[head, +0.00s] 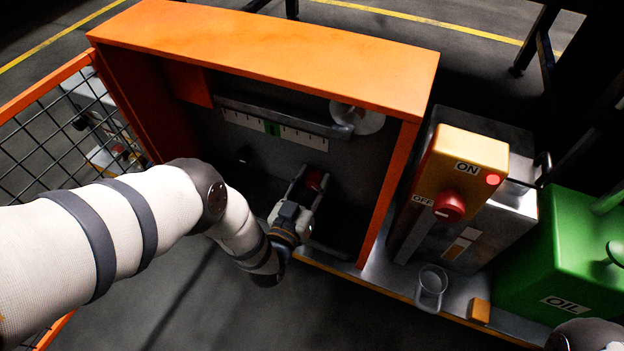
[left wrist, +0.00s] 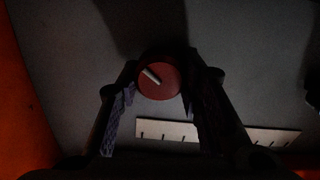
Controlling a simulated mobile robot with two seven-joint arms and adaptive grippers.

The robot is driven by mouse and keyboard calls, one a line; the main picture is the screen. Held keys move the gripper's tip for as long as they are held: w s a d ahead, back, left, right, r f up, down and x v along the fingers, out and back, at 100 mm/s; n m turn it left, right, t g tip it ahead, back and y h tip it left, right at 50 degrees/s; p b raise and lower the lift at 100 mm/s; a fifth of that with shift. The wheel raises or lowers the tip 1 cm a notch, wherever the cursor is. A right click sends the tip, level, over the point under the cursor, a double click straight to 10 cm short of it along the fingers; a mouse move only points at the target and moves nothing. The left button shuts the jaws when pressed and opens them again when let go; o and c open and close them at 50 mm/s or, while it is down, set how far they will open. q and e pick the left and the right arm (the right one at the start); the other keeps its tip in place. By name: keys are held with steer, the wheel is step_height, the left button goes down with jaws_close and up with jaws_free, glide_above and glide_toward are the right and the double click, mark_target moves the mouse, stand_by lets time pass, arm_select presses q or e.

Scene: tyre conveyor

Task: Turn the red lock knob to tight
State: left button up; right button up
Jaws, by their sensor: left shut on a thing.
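The red lock knob (left wrist: 162,80) is a round dial with a pale pointer line, on the dark back panel inside the orange cabinet. In the left wrist view the line slants from upper left to lower right. In the head view only a bit of the knob (head: 314,180) shows between my left gripper's fingers. My left gripper (head: 309,184) reaches into the cabinet and is shut on the knob, one finger on each side; it also shows in the left wrist view (left wrist: 160,85). My right gripper is not in view.
The orange cabinet (head: 270,45) has a top and side walls close around my left arm. A scale strip (head: 275,129) is on the panel.

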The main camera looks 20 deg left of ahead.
arm_select(q)
steer(key=m, duration=0.4)
steer(key=shift+d, duration=0.1)
steer(key=shift+m+p, duration=0.3)
steer(key=shift+m, duration=1.9)
steer(key=o, duration=1.2)
steer(key=shift+d, duration=0.1)
steer(key=s, duration=1.2)
steer(key=shift+a, duration=0.2)
